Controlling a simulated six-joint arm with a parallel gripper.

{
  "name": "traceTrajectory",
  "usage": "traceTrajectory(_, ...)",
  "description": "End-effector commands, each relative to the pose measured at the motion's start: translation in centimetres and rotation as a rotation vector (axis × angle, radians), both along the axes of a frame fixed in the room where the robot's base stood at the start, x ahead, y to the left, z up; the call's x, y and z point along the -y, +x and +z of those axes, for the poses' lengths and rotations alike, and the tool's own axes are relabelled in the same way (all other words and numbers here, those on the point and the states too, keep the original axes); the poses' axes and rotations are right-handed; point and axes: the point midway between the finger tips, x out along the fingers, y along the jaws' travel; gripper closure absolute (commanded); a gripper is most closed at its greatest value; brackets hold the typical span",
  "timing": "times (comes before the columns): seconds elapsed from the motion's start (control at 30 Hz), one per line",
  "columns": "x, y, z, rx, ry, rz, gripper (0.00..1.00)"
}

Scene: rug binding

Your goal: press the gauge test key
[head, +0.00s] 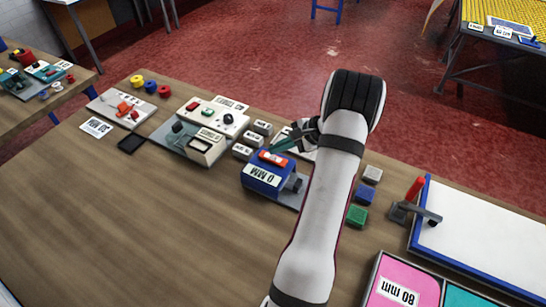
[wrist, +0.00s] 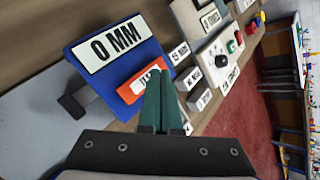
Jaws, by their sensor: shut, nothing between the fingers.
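The gauge is a blue box (head: 262,182) with a white "0 MM" label. It also shows in the wrist view (wrist: 88,78), at upper left. Its orange-red key (head: 273,158) lies along the top edge, with a small white label partly hidden in the wrist view (wrist: 130,94). My gripper (head: 275,147) has its green fingers shut together and empty. In the wrist view the fingertips (wrist: 160,76) overlap the right end of the key. I cannot tell whether they touch it or hover just above.
Small labelled grey blocks (head: 243,152) and a cream control box (head: 212,117) with knobs stand left of the gauge. Grey, blue and green blocks (head: 357,216) and a red-handled clamp (head: 414,188) stand right of my arm. The front left of the table (head: 110,220) is clear.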

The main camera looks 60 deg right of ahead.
Motion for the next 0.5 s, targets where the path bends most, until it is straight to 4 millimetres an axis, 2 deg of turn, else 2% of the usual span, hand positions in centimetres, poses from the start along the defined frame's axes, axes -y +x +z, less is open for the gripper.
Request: traceTrajectory(0.5, -0.01, 0.00, -0.58, 0.000, 0.001, -0.001, 1.00)
